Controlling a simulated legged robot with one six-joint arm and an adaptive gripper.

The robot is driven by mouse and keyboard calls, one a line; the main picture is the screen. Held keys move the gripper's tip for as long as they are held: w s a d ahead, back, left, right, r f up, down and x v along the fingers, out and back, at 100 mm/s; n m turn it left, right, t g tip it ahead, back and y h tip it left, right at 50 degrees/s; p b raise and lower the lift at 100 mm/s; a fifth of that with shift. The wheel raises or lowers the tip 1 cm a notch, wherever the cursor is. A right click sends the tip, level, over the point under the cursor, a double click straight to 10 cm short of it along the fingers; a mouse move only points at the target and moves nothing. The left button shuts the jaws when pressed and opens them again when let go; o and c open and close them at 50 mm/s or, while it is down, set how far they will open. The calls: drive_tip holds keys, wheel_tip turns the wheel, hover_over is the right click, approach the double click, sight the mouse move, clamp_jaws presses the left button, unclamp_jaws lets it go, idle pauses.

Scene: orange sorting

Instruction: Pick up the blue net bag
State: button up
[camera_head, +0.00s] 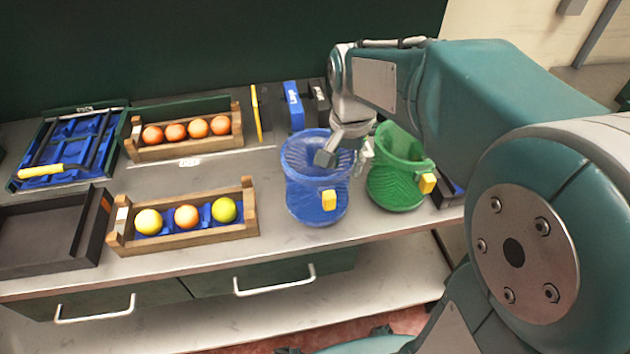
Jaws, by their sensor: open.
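The blue net bag (312,200) stands upright on the grey counter, right of the middle, with its round mouth open at the top and a yellow tag on its front right. My gripper (342,154) is over the right side of the bag's mouth, with one finger in front of the opening. It is open and holds nothing that I can see. I cannot tell whether its fingers touch the bag's rim. A green net bag (395,185) with a yellow tag stands just right of the blue one, close to my gripper.
A wooden crate (185,241) with citrus fruits stands left of the blue bag. Another crate (190,150) with oranges is behind it. A black tray (45,240) and a blue tool tray (70,145) lie at far left. The counter's front edge is close.

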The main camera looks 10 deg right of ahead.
sight(349, 175)
wheel_tip(349, 175, down, 3)
drive_tip(key=shift+d+r, duration=0.1)
drive_tip(key=shift+d, duration=0.05)
drive_tip(key=shift+d+f, duration=0.4)
drive_tip(key=shift+a, duration=0.15)
drive_tip(key=c, duration=0.6)
drive_tip(key=shift+a, duration=0.2)
clamp_jaws()
drive_tip(key=shift+d+r, duration=0.15)
